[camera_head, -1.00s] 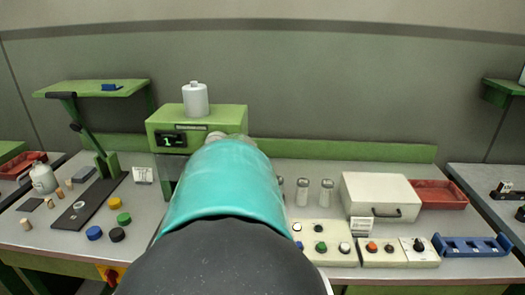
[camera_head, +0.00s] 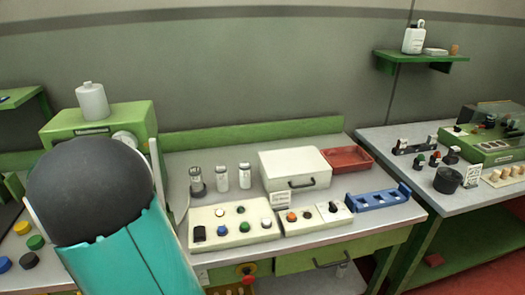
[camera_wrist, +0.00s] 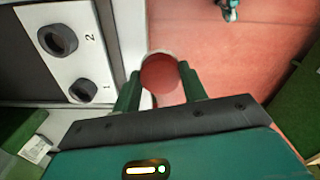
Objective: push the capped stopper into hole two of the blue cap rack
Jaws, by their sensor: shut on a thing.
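In the wrist view my gripper (camera_wrist: 159,88) is shut on a small round piece with a dull red face (camera_wrist: 159,74). A pale edge shows at its top. I take it for the capped stopper, but its reddish colour nearly merges with the red floor behind, and its body is hidden. The blue cap rack (camera_head: 378,199) stands near the right front edge of the middle bench in the head view. Its holes are too small to tell apart there. My gripper is hidden behind my arm in the head view.
The wrist view shows a white plate (camera_wrist: 66,62) marked 1 and 2 beside two dark rings. A white case (camera_head: 295,167), a red tray (camera_head: 348,159) and control boxes (camera_head: 233,225) surround the rack's left side. Glass jars (camera_head: 221,178) stand behind. A second bench (camera_head: 405,193) lies right.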

